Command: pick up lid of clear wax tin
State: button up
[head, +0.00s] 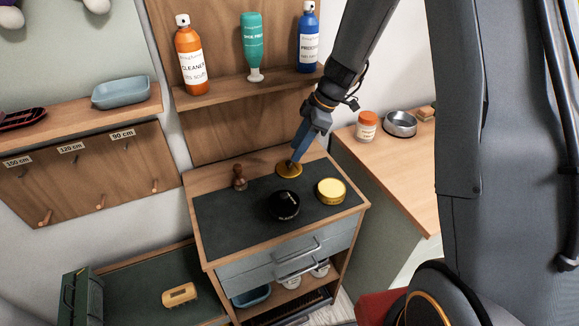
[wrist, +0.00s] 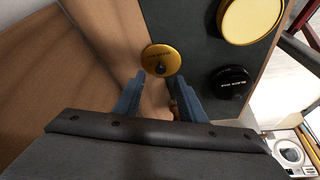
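A round gold lid (head: 283,171) with dark lettering and a small dark knob lies near the back edge of the chest top. In the wrist view the lid (wrist: 160,55) shows just beyond my fingertips. My gripper (head: 294,162) points down at it; in the wrist view its two blue fingers (wrist: 157,77) stand apart with a gap between them. I cannot tell whether they touch the lid. A gold tin (head: 331,190) with a pale yellow top, seemingly uncovered wax, stands to the right; it also shows in the wrist view (wrist: 250,18).
A black tin (head: 284,205) stands in front of the lid on the dark mat (head: 235,228). A brown wooden-handled tool (head: 239,178) stands left of the lid. Bottles line the shelf (head: 245,92) behind. A jar (head: 366,126) and steel bowl (head: 400,123) stand on the right counter.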

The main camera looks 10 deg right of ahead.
aim_at(289, 162)
jog(key=shift+p+x, duration=0.65)
jog(key=shift+x, duration=1.75)
grip_shut()
